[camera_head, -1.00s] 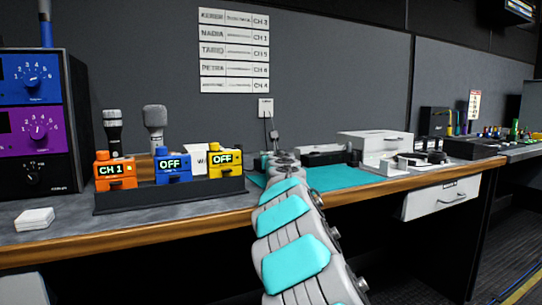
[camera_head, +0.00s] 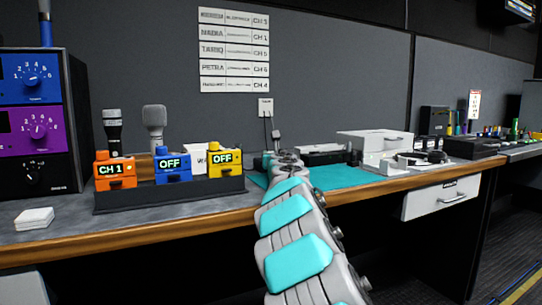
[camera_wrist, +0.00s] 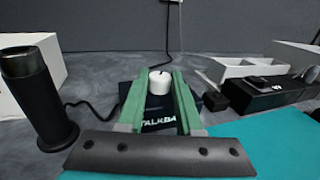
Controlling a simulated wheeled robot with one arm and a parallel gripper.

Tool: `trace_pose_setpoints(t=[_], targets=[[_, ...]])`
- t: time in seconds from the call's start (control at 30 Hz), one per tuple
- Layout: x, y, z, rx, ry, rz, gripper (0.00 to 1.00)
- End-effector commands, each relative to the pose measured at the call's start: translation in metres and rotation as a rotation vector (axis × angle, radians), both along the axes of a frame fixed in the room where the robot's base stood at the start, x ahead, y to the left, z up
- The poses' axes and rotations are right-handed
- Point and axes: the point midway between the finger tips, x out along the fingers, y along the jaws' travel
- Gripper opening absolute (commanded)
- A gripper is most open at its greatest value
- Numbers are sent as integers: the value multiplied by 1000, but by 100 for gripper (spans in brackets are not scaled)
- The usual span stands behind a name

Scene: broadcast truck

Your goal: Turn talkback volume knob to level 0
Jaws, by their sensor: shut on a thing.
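In the wrist view, a white round knob (camera_wrist: 159,83) stands on a dark panel with white lettering that reads "TALKBA" (camera_wrist: 158,123), the rest hidden. My gripper (camera_wrist: 160,77) has two green fingers, one on each side of the knob, shut on it. The knob's pointer and any level marks cannot be made out. In the head view, my arm reaches to the back of the desk and hides the knob and the panel.
A black cylinder (camera_wrist: 38,100) stands left of the panel, with a cable running between. A black device (camera_wrist: 270,90) and a white tray (camera_wrist: 245,68) lie to the right. A teal mat (camera_head: 335,177) covers the desk in front. Orange, blue and yellow boxes stand in a rack (camera_head: 170,196) at left.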

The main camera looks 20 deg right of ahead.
Motion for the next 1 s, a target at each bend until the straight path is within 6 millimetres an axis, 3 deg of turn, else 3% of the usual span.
trace_pose_setpoints(t=[1.0], targets=[[0,-12,2,2,-1,596,0]])
